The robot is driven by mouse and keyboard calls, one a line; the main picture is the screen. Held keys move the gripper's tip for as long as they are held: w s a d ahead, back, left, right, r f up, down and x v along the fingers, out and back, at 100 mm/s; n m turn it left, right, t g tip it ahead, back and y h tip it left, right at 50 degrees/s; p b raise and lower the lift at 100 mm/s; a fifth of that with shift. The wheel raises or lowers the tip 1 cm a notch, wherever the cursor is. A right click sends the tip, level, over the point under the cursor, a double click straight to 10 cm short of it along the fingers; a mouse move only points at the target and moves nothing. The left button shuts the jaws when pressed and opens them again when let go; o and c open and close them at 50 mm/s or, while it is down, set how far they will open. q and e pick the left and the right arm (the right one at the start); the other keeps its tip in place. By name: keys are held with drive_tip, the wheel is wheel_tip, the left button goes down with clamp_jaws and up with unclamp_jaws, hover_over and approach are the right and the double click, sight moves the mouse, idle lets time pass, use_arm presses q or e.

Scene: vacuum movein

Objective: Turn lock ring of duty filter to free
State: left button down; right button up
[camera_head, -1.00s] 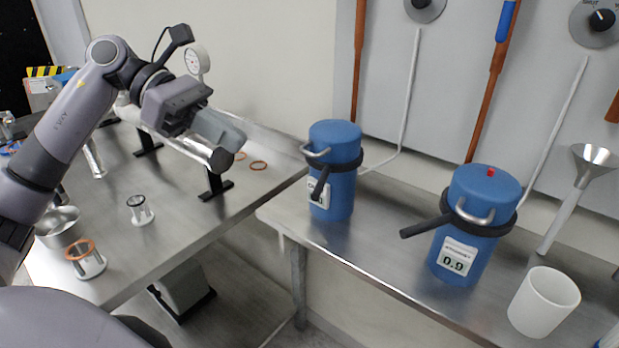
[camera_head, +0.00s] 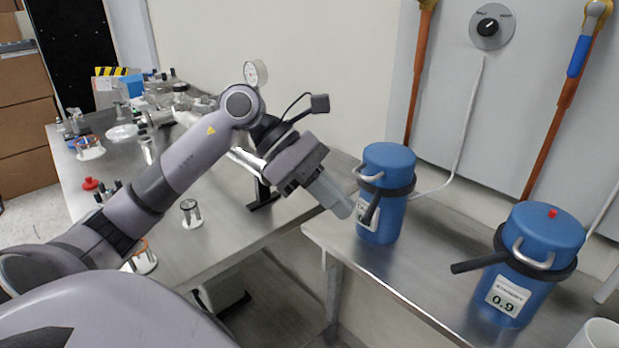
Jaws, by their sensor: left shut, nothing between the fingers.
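Two blue canisters with black lock rings stand on the steel bench. The left canister (camera_head: 384,222) has its black ring (camera_head: 402,190) below the lid, with a lever (camera_head: 372,209) pointing down toward the front and a label partly covered. The right canister (camera_head: 534,277) has a red button on top, a label reading 0.9 and a black lever (camera_head: 478,263) pointing left. My left gripper (camera_head: 343,207) is shut and empty, just left of the left canister's lever; contact cannot be told. My right gripper is out of view.
A steel table (camera_head: 222,237) with a pipe, a gauge (camera_head: 255,73) and small parts lies left under my arm. A white cup (camera_head: 597,335) stands at the lower right. Copper pipes and a dial (camera_head: 491,26) are on the wall. The bench between the canisters is clear.

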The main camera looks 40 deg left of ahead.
sight(373, 206)
use_arm(q)
drive_tip(key=shift+w+d+r, duration=0.15)
drive_tip(key=shift+w+d, duration=0.1)
drive_tip(key=shift+d, duration=0.5)
drive_tip(key=shift+d+b, duration=0.55)
drive_tip(key=shift+d, duration=0.25)
drive_tip(key=shift+a, duration=0.1)
